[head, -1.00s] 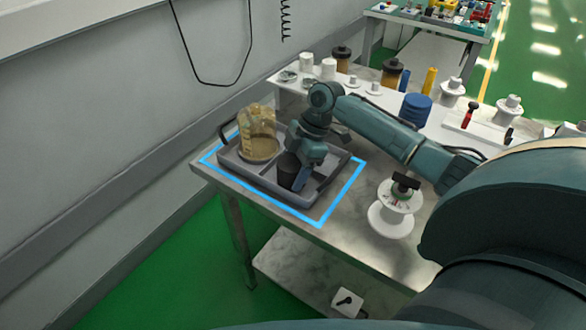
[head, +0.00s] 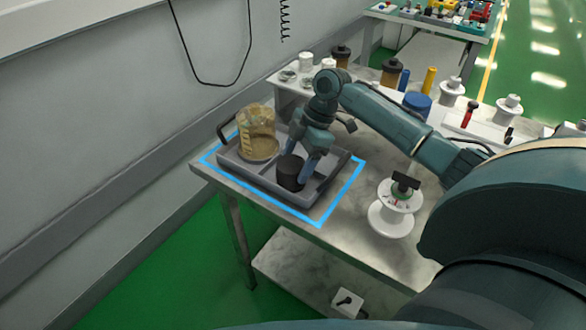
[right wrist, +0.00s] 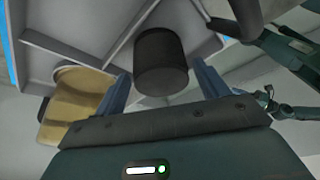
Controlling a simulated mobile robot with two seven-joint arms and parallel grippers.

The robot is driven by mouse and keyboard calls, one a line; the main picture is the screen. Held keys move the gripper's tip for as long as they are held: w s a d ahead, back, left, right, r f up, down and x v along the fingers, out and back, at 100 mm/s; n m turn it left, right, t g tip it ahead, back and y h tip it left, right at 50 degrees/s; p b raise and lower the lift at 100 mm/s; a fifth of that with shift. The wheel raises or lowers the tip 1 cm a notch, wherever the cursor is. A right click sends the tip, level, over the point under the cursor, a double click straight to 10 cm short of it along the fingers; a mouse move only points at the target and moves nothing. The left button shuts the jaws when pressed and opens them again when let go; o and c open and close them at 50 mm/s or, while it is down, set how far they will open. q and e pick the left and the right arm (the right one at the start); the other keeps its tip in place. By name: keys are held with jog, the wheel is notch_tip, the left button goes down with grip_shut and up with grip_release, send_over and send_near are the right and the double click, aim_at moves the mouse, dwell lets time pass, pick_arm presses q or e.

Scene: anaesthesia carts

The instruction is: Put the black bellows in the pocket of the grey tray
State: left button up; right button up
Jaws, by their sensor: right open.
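The black bellows (head: 290,172) stands upright in the right part of the grey tray (head: 243,172). In the right wrist view the bellows (right wrist: 160,62) sits between and beyond the fingertips, beside the tray's dividers (right wrist: 70,48). I cannot tell exactly how it lies against the pocket walls. My right gripper (head: 299,166) is open just above the bellows; its blue fingers also show in the right wrist view (right wrist: 163,90), apart from the bellows.
A clear container with tan contents (head: 257,135) stands in the tray's left part. A blue outline (head: 340,200) surrounds the tray on the table. A white spool-like stand (head: 393,208) is to the right. Bottles and a blue cylinder (head: 416,105) line the back shelf.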

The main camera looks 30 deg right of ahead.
jog(key=v, duration=0.8)
jog(key=shift+d+r+b, duration=0.15)
jog(key=shift+r+b, duration=0.15)
jog(key=shift+r, duration=0.1)
